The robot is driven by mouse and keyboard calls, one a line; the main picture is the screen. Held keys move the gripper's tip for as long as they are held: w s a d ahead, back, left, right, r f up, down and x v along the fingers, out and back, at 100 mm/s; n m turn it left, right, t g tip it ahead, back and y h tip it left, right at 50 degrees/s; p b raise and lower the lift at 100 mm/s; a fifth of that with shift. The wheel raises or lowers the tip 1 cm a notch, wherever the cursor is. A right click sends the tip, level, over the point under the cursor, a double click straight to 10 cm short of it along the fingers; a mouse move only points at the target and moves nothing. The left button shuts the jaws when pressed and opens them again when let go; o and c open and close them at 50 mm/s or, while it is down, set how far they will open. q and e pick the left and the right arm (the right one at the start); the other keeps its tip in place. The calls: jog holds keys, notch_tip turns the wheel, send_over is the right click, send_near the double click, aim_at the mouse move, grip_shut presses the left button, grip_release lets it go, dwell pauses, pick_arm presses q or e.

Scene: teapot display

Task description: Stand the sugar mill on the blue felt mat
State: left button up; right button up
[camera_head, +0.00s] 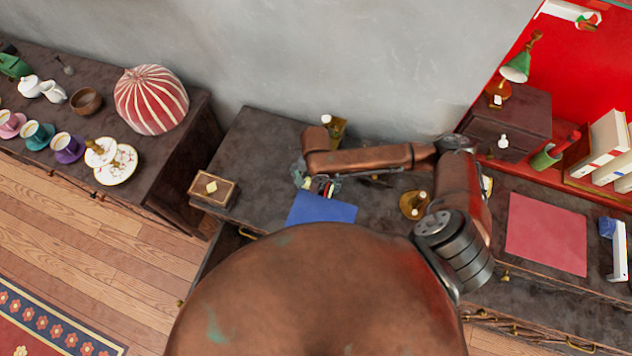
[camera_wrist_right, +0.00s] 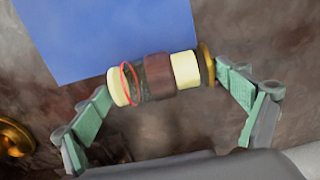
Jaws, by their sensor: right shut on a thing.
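The blue felt mat (camera_head: 322,209) lies bare on the dark desk, in front of my right gripper (camera_head: 318,184). It also fills the upper left of the right wrist view (camera_wrist_right: 105,32). In that view, my right gripper (camera_wrist_right: 163,86) is shut on a banded cylinder, seemingly the sugar mill (camera_wrist_right: 158,77), with cream ends, a brown middle, a red ring and a brass disc. The mill lies across between the fingers, not upright, just beside the mat's edge. Its height above the desk is unclear. My left gripper is out of view.
A wooden box (camera_head: 213,189) sits left of the mat, and a brass candle holder (camera_head: 414,204) right of it. A brass vessel (camera_head: 335,128) stands behind my right arm. A red mat (camera_head: 546,234) lies farther right.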

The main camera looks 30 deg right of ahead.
jog(key=shift+r, duration=0.1)
jog(key=o, duration=1.2)
